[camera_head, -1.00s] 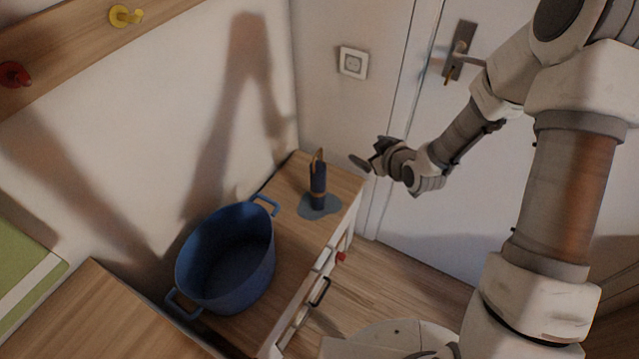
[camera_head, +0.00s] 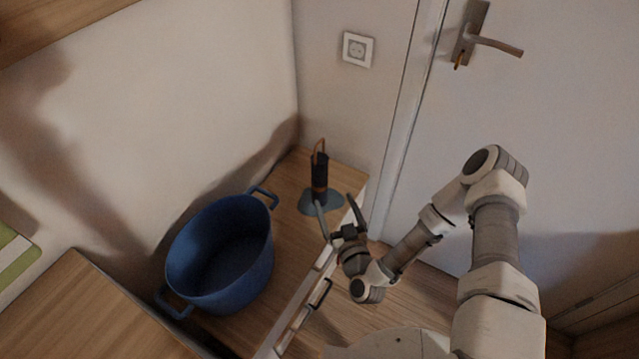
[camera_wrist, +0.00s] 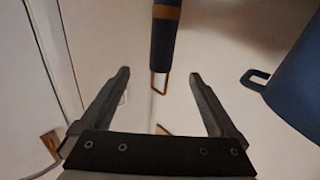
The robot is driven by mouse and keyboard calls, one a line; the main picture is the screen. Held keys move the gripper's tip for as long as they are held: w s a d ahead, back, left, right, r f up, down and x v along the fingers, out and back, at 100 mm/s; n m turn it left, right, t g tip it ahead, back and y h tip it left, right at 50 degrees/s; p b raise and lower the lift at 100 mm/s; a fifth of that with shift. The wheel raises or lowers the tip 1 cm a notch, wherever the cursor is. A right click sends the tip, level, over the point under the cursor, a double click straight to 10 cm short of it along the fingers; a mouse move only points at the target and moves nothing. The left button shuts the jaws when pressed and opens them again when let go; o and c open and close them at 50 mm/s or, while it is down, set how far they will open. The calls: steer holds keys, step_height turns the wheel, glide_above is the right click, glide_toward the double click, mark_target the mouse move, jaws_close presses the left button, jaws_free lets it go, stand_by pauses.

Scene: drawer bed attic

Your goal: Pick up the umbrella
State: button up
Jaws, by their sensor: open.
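The umbrella (camera_head: 319,172) is folded, dark blue with a copper band and a looped copper handle. It stands upright on a flat grey-blue base on the low wooden cabinet, near the back corner. My gripper (camera_head: 336,206) is open and empty, close in front of the umbrella's lower part; one finger overlaps the base in the head view. In the wrist view the umbrella (camera_wrist: 165,42) shows at top centre, its handle end pointing down, between the lines of my spread fingers (camera_wrist: 159,77). Contact cannot be told.
A large blue pot (camera_head: 222,255) stands on the cabinet (camera_head: 285,278) left of the umbrella; it also shows at right in the wrist view (camera_wrist: 300,82). A wall and socket (camera_head: 358,50) are behind. A door handle (camera_head: 490,42) is at upper right.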

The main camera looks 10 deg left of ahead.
mark_target(324, 175)
steer(key=b+x, duration=0.2)
steer(key=x, duration=0.9)
steer(key=shift+w+a+f, duration=0.1)
steer(key=shift+w, duration=0.2)
steer(key=shift+a+b+x, duration=0.25)
steer(key=shift+b+x, duration=0.8)
steer(key=shift+x, duration=1.6)
steer(key=shift+s, duration=0.15)
jaws_close()
